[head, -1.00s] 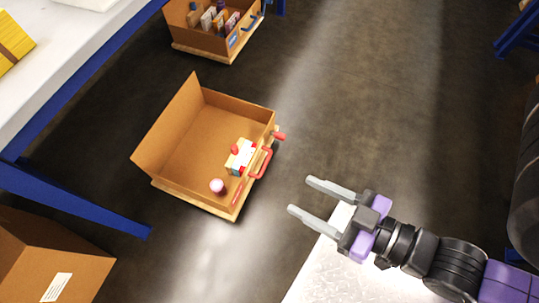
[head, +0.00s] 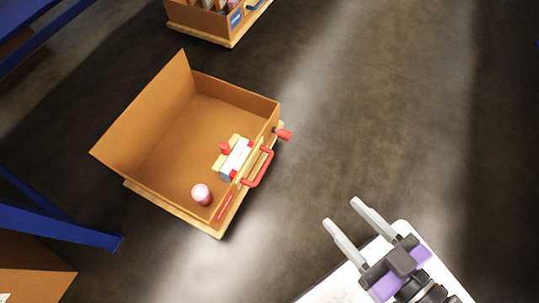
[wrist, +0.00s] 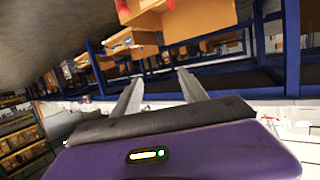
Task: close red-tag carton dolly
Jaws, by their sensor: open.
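The red-tag carton dolly (head: 205,88) stands on the floor left of centre in the head view. It is an open cardboard box on a wooden base, with its flap (head: 150,110) raised on the left side. A red handle (head: 259,168) and a red tag (head: 225,207) are on its right side.
A second carton dolly with a blue tag (head: 236,18) stands at the top. A blue table frame (head: 60,228) is close to the dolly's left. Another carton (head: 30,270) is at the lower left. The floor (head: 390,110) to the right is clear.

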